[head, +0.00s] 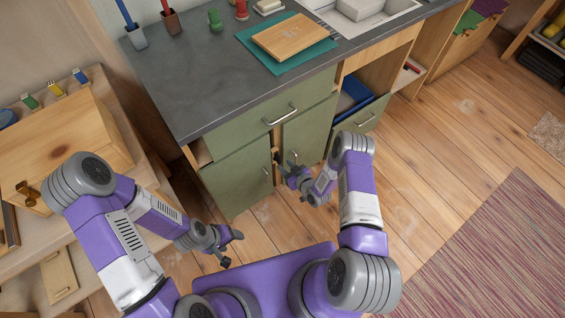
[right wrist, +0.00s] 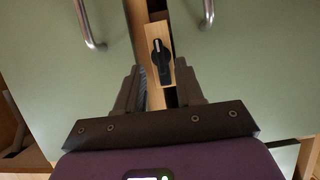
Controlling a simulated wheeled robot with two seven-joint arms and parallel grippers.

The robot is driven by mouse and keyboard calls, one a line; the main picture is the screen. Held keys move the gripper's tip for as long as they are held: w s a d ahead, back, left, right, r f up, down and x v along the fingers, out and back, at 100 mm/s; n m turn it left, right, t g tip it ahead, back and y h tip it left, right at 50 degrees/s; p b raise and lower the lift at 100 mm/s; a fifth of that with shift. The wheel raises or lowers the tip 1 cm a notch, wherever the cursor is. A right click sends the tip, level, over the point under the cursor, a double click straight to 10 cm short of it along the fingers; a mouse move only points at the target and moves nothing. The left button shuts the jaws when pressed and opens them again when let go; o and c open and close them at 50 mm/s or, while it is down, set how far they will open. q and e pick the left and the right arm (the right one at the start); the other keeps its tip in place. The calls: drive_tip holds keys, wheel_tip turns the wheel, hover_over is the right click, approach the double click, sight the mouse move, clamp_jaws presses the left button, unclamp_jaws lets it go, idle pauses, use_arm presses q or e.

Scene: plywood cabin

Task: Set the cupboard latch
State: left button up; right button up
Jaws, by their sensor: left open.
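The cupboard latch (right wrist: 158,50) shows in the right wrist view as a small black turning piece with a pale mark, upright on a narrow wooden strip between two green doors. The left door (head: 232,182) and right door (head: 309,130) of the cupboard show in the head view; each has a metal handle. My right gripper (head: 281,168) is close in front of the strip between the doors. In the right wrist view its fingers (right wrist: 157,92) are apart, below the latch, with nothing clearly held. My left gripper (head: 232,248) is open and empty, low over the floor.
A grey worktop (head: 200,85) above the cupboard bears a teal mat (head: 325,50) with a wooden board (head: 290,37). A green drawer (head: 275,108) is above the doors. A wooden bench with a box (head: 70,140) stands at the left.

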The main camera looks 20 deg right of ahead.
drive_tip(key=p+v, duration=0.1)
drive_tip(key=v, duration=0.3)
idle(0.5)
drive_tip(key=s+a+r+m+g+p, duration=0.3)
drive_tip(key=s+r+g, duration=0.3)
drive_tip(key=s, duration=0.5)
drive_tip(key=s+a+r+m+g+p, duration=0.3)
drive_tip(key=s+a+r+g, duration=0.2)
drive_tip(key=s+r, duration=0.4)
drive_tip(key=shift+s+a+m+g, duration=0.35)
drive_tip(key=shift+s+g, duration=0.25)
drive_tip(key=shift+s, duration=0.3)
